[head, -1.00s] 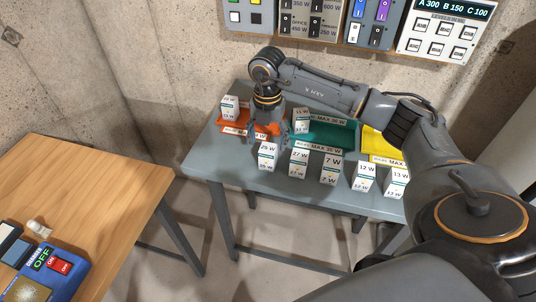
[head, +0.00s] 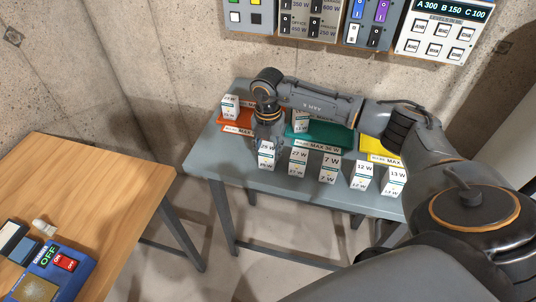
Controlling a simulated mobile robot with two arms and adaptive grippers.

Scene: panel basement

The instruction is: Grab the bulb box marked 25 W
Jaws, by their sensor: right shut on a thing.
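The white bulb box that appears to be marked 25 W (head: 266,156) stands upright at the front left of the grey table (head: 225,158). My right gripper (head: 268,142) reaches down from above and behind it and is shut on its upper part. The fingertips are partly hidden behind the box. I cannot tell whether the box is lifted off the table. My left gripper is not in view.
Several other bulb boxes stand in a row to the right, the nearest being the 27 W box (head: 298,162) and the 7 W box (head: 330,167). Behind are an orange tray (head: 236,122), a green tray (head: 335,135) and a yellow tray (head: 378,147). A wooden table (head: 95,195) stands at left.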

